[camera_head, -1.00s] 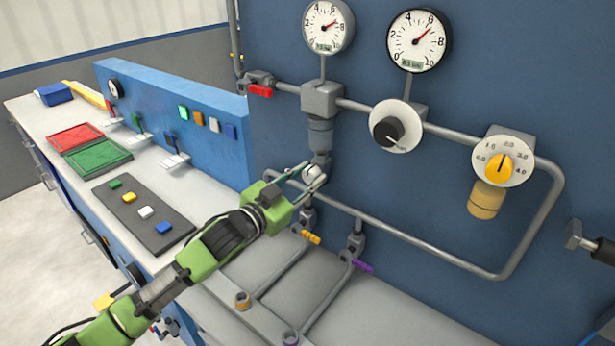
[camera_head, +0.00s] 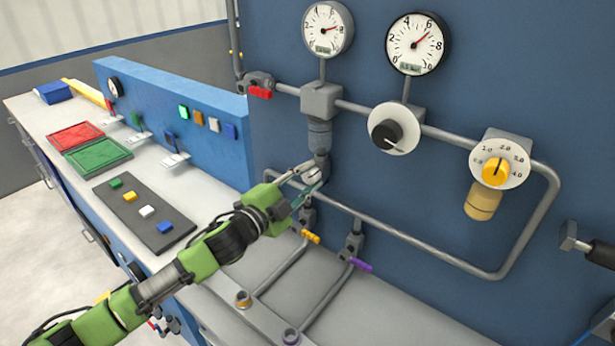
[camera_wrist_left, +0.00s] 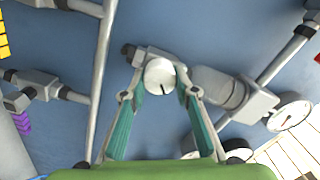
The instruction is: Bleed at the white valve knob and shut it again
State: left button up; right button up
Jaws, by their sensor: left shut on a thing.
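The white valve knob (camera_wrist_left: 160,75) shows in the left wrist view, round with a dark mark near its lower right rim. It sits on a grey valve body below the grey filter housing (camera_head: 320,133) on the blue panel. My left gripper (camera_head: 308,178) reaches it from the lower left in the head view. In the left wrist view the two fingertips (camera_wrist_left: 160,92) close on both sides of the knob. In the head view the fingers mostly hide the knob.
A black knob (camera_head: 388,134) and a yellow dial (camera_head: 496,171) are to the right. Orange (camera_head: 310,236) and purple (camera_head: 361,265) levers sit close below the gripper.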

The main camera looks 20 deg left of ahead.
pick_arm(q)
jog(key=m, duration=0.4)
jog(key=shift+m, duration=0.3)
jog(key=shift+f+m+p, duration=0.15)
jog(key=shift+m+p, duration=0.25)
jog(key=shift+m, duration=1.5)
jog(key=o, duration=1.1)
jog(key=v, duration=1.2)
